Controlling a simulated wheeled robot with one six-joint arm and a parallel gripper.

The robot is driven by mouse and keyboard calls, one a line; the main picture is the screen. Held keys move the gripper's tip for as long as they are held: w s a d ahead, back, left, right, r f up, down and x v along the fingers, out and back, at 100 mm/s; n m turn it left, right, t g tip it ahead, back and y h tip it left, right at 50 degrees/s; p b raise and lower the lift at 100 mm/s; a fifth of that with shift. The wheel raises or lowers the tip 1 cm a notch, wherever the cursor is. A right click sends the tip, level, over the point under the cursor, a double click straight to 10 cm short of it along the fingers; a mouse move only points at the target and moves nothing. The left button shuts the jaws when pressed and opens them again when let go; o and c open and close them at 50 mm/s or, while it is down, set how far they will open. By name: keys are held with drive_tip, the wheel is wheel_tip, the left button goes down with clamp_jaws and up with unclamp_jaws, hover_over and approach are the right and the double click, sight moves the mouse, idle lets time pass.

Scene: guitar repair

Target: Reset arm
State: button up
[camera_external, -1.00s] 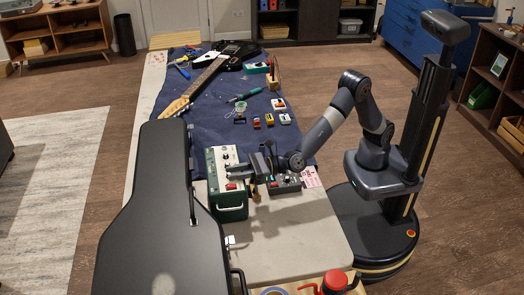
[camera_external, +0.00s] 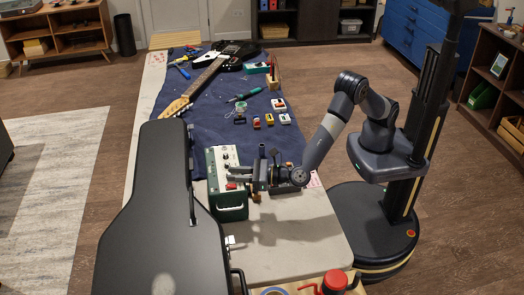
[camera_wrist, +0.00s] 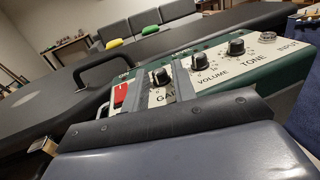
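My gripper (camera_external: 240,173) is at the end of the arm, pointing left over the top of the green amplifier (camera_external: 231,205) with a cream control panel. Its two fingers are apart with nothing between them. The wrist view shows the amplifier (camera_wrist: 284,95) in front of my gripper (camera_wrist: 146,90), with GAIN, VOLUME and TONE knobs and a red switch (camera_wrist: 120,94). I cannot tell whether the fingers touch the panel.
A black guitar case (camera_external: 165,215) lies left of the amplifier. A blue mat (camera_external: 215,115) holds a guitar (camera_external: 205,78), several small pedals and tools. A red-lidded container (camera_external: 335,281) stands at the front.

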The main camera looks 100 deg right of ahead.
drive_tip(key=b+v, duration=0.2)
drive_tip(key=v, duration=0.9)
drive_tip(key=shift+w+d+r+m+g+h+p, duration=0.6)
drive_tip(key=shift+d+r+m+h+p, duration=0.15)
drive_tip(key=shift+m+p, duration=0.3)
drive_tip(key=shift+w+d+r+m+g+h+p, duration=0.5)
drive_tip(key=shift+d+r+m+g+h+p, duration=0.15)
drive_tip(key=shift+d+r+m+p, duration=0.3)
drive_tip(key=shift+a+f, duration=0.15)
drive_tip(key=shift+c, duration=0.4)
